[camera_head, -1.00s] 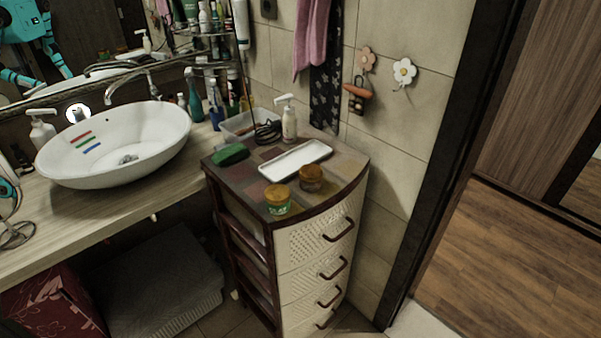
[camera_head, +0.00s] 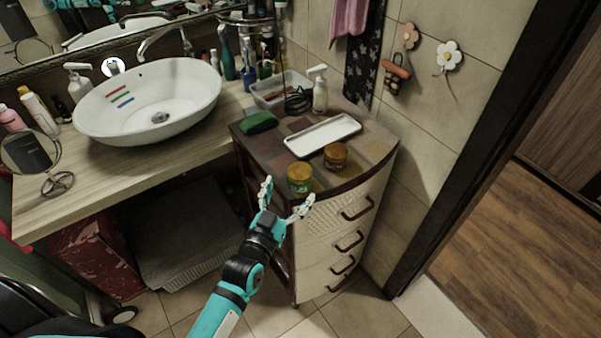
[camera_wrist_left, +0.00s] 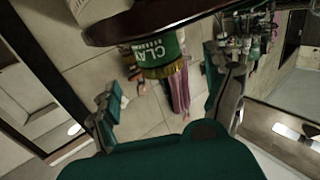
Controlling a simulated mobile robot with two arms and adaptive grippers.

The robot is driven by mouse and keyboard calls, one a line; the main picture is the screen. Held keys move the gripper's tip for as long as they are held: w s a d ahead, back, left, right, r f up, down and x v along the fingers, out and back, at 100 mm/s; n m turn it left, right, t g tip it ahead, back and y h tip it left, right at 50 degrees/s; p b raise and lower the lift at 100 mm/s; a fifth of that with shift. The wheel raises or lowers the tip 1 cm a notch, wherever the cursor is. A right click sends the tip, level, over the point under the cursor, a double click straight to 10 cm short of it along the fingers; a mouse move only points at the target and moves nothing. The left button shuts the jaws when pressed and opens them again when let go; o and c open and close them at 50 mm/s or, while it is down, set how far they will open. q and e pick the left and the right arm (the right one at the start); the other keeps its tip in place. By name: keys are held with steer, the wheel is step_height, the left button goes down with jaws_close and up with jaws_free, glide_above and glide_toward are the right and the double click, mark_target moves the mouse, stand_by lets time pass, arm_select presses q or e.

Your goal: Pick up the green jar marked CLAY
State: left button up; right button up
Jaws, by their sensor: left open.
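The green jar marked CLAY (camera_head: 299,180) stands upright on the front left corner of the drawer cabinet's top (camera_head: 270,157), with an orange-yellow lid. In the left wrist view the jar (camera_wrist_left: 160,50) appears upside down, its CLAY lettering readable, beyond the fingertips. My left gripper (camera_head: 285,200) is open in front of the jar, its two fingers spread toward it at the cabinet's edge. In the left wrist view the open fingers (camera_wrist_left: 170,100) show with nothing between them. My right gripper is not in view.
A brown jar (camera_head: 336,155) stands close behind and right of the green one. A white tray (camera_head: 322,135), a green sponge-like item (camera_head: 258,122) and a pump bottle (camera_head: 320,92) are farther back. The sink basin (camera_head: 150,100) is on the left counter.

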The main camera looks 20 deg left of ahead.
mark_target(300, 171)
arm_select(q)
steer(key=shift+w+d, duration=0.1)
steer(key=shift+w, duration=0.75)
steer(key=w, duration=0.1)
steer(key=w+p, duration=0.1)
steer(key=w, duration=0.1)
steer(key=w+p, duration=0.1)
steer(key=shift+w+d+r, duration=0.15)
steer(key=shift+w+d, duration=0.1)
steer(key=shift+w, duration=0.45)
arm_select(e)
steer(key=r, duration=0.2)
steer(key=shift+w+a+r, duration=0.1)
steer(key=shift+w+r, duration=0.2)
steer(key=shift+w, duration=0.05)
arm_select(q)
steer(key=shift+s, duration=0.1)
steer(key=shift+c, duration=0.4)
steer(key=shift+c, duration=1.2)
steer(key=c, duration=1.1)
steer(key=shift+o, duration=0.2)
